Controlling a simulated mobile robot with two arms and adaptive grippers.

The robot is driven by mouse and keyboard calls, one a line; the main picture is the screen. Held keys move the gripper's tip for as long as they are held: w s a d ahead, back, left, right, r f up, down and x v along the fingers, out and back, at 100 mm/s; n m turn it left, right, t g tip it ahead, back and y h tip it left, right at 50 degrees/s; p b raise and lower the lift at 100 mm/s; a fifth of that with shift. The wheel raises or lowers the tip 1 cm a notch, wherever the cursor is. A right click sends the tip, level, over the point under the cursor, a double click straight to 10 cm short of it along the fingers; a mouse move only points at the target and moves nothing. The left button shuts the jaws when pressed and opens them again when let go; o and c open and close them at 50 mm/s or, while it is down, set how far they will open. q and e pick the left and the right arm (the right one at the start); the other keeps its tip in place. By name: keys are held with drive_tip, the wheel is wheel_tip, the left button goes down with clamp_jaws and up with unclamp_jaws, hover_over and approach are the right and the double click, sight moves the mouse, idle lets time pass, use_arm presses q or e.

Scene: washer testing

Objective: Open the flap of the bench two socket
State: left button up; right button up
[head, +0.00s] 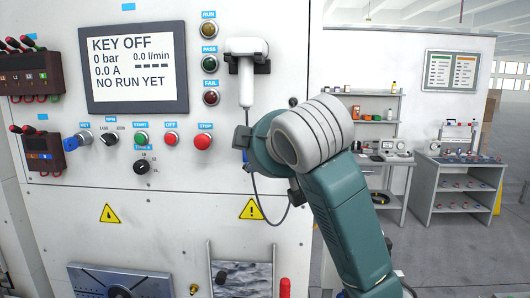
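I cannot make out the bench two socket or its flap for sure. A small dark grey plate (242,139) stands out from the white panel at the left end of my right arm's wrist. I cannot tell whether it is the flap or a part of my gripper. My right arm comes in from the lower right, its grey and teal wrist close in front of the panel's right part. The wrist hides my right fingers and the panel behind it. My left gripper is not in view.
The white panel carries a screen (134,66) reading KEY OFF, push buttons and a knob (142,167). A white handheld device (246,70) hangs in a holder above the wrist, its cable looping below. Shelves and benches (456,190) stand behind, right.

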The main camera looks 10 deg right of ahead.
drive_tip(key=v, duration=0.9)
drive_tip(key=shift+s, duration=0.2)
drive_tip(key=shift+o, duration=0.5)
drive_tip(key=shift+a, duration=0.1)
